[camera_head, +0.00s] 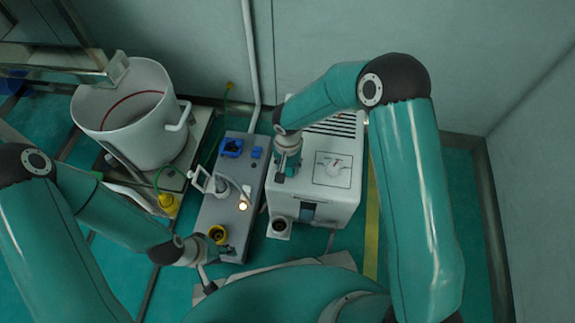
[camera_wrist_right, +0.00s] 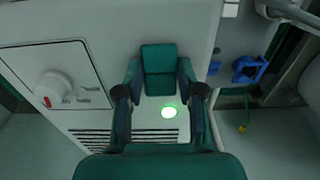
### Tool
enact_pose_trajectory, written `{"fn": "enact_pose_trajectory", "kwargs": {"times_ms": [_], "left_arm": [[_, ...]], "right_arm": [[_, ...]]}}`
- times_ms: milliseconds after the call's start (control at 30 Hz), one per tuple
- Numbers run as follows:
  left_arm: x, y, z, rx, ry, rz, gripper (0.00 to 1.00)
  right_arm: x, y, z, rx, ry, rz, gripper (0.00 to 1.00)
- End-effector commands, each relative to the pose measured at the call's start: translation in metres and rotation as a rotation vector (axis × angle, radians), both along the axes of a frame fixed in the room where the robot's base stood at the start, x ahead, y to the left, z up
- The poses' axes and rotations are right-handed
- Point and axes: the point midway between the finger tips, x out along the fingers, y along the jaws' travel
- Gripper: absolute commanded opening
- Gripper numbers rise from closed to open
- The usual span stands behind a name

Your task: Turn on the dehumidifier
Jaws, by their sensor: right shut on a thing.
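The white dehumidifier (camera_head: 338,195) is a box with a slotted grille on top and a square panel bearing a white knob (camera_head: 333,167). In the right wrist view the knob (camera_wrist_right: 52,88) has a red mark, and a round button (camera_wrist_right: 168,111) glows green on the top, seen between the finger links. My right gripper (camera_head: 281,172) is at the left part of the dehumidifier's top. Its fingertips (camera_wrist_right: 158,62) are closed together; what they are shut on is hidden. My left gripper (camera_head: 208,280) is low near the yellow socket; its jaws are too small to read.
A large white pot (camera_head: 125,110) stands further left. A wall is behind; some floor is free at right.

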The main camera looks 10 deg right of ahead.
Motion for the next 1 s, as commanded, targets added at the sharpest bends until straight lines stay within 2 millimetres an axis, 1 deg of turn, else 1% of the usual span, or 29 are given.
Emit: {"fn": "enact_pose_trajectory", "kwargs": {"times_ms": [133, 167, 300, 600, 733, 867, 1000], "left_arm": [[0.0, 0.0, 0.001, 0.0, -0.001, 0.0, 0.4], [0.0, 0.0, 0.001, 0.0, 0.0, 0.0, 0.4], [0.0, 0.0, 0.001, 0.0, 0.0, 0.0, 0.4], [0.0, 0.0, 0.001, 0.0, -0.001, 0.0, 0.4], [0.0, 0.0, 0.001, 0.0, 0.0, 0.0, 0.4], [0.0, 0.0, 0.001, 0.0, 0.0, 0.0, 0.4], [0.0, 0.0, 0.001, 0.0, 0.0, 0.0, 0.4]], "right_arm": [[0.0, 0.001, 0.0, 0.001, 0.001, 0.0, 0.03], [0.0, 0.001, 0.0, 0.001, 0.001, 0.0, 0.39], [0.0, 0.001, 0.0, 0.002, 0.001, 0.0, 0.62], [0.0, 0.001, 0.0, 0.001, 0.002, 0.0, 0.62], [0.0, 0.001, 0.007, 0.001, 0.001, 0.0, 0.62], [0.0, 0.001, 0.024, 0.001, -0.002, -0.001, 0.62], [0.0, 0.002, 0.052, 0.002, -0.004, 0.0, 0.62]]}}
